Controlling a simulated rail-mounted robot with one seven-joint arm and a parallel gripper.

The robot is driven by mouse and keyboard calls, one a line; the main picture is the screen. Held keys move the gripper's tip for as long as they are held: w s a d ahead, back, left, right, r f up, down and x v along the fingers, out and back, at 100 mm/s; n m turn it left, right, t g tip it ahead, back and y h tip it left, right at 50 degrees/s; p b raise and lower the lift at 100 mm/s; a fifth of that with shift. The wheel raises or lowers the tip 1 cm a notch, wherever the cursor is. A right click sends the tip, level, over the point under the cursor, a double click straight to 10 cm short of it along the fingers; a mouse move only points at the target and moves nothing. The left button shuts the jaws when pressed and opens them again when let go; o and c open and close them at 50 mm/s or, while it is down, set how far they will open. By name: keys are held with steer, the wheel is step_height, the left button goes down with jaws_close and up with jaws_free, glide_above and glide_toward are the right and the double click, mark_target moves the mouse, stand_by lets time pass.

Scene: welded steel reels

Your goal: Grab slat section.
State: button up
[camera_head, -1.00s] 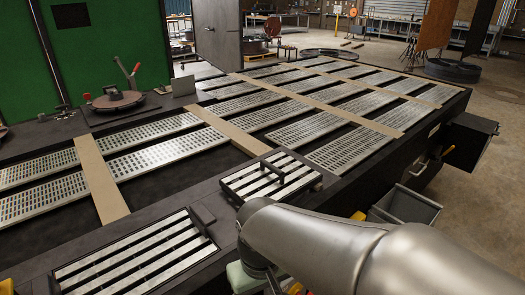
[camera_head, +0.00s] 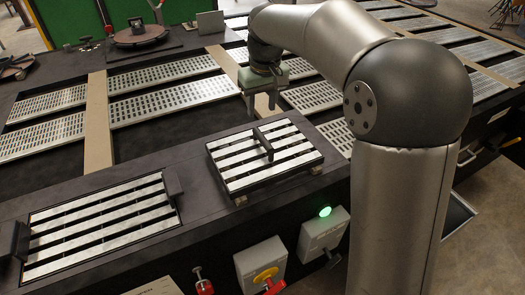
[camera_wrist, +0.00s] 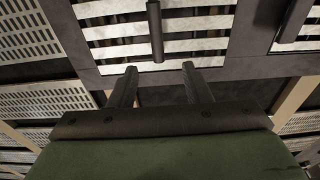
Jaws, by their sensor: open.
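A slat section (camera_head: 235,173), a dark frame with several pale slats and a dark bar handle (camera_head: 263,144) across its middle, sits on the near side of the table. It also shows at the top of the wrist view (camera_wrist: 200,45), with its handle (camera_wrist: 155,30) pointing toward my gripper. A second slatted panel (camera_head: 100,228) lies to the left, with dark upright pieces at its ends. My gripper (camera_head: 262,108) is open and empty, fingers down, beyond the handle and apart from it. In the wrist view the handle's near end lies between and ahead of the fingertips (camera_wrist: 159,72).
Long perforated panels (camera_head: 160,105) and tan strips (camera_head: 98,125) cover the dark table bed. A control box with a green light (camera_head: 322,228) and one with a yellow-red knob (camera_head: 262,265) are on the near side. A round fixture (camera_head: 137,35) stands at the back left.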

mark_target(263, 138)
steer(key=f, duration=0.7)
steer(key=shift+w+a+f+p, duration=0.1)
steer(key=shift+w+p, duration=0.25)
steer(key=f, duration=0.3)
steer(key=f+p, duration=0.1)
steer(key=shift+s+d+f, duration=0.15)
steer(key=shift+d+f, duration=0.15)
steer(key=shift+f, duration=0.5)
steer(key=shift+f, duration=0.25)
jaws_close()
stand_by(0.6)
steer(key=shift+a+r, duration=0.1)
steer(key=shift+r, duration=0.05)
